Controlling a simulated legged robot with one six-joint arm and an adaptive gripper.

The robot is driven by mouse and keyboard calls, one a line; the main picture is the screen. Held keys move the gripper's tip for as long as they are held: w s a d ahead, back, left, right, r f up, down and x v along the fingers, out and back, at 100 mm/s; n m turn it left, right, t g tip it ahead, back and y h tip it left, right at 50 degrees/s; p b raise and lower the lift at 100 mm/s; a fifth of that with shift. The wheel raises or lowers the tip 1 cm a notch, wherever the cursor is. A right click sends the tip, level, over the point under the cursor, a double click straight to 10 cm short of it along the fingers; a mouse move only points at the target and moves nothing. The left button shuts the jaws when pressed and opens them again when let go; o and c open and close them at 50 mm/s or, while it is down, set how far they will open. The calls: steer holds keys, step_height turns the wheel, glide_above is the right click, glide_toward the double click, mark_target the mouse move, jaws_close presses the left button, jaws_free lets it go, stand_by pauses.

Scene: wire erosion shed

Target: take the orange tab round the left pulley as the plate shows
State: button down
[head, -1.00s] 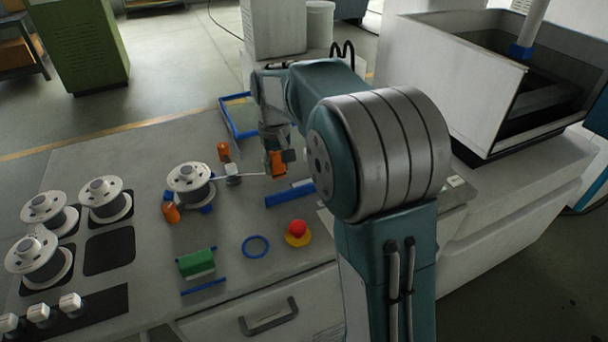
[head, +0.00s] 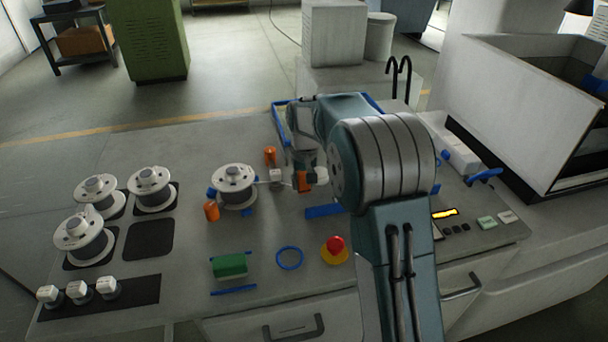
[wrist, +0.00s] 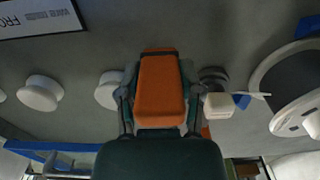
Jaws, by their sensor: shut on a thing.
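My gripper (wrist: 160,105) is shut on the orange tab (wrist: 160,85), which fills the middle of the wrist view. In the head view the orange tab (head: 304,182) hangs below my wrist, right of the wire spool (head: 233,182). A thin pale wire (head: 262,182) runs from the spool toward the tab, past a small white block (head: 277,175). Two white round pulleys show in the wrist view; the nearer one (wrist: 109,91) is partly behind a finger, the other (wrist: 40,92) stands clear. The instruction plate (wrist: 40,17) is cut off at the wrist view's corner.
Two orange cylinders (head: 270,155) (head: 211,211) stand near the spool. A blue bar (head: 324,211), blue ring (head: 289,257), green block (head: 230,265) and red stop button (head: 335,245) are nearer the front. Spare spools (head: 151,188) stand left. My arm hides part of the bench.

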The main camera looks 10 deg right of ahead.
steer(key=shift+d+f, duration=0.1)
steer(key=shift+f, duration=0.25)
steer(key=shift+s+d, duration=0.1)
steer(key=shift+d, duration=5.7)
steer(key=shift+w, duration=3.5)
steer(key=shift+w, duration=0.1)
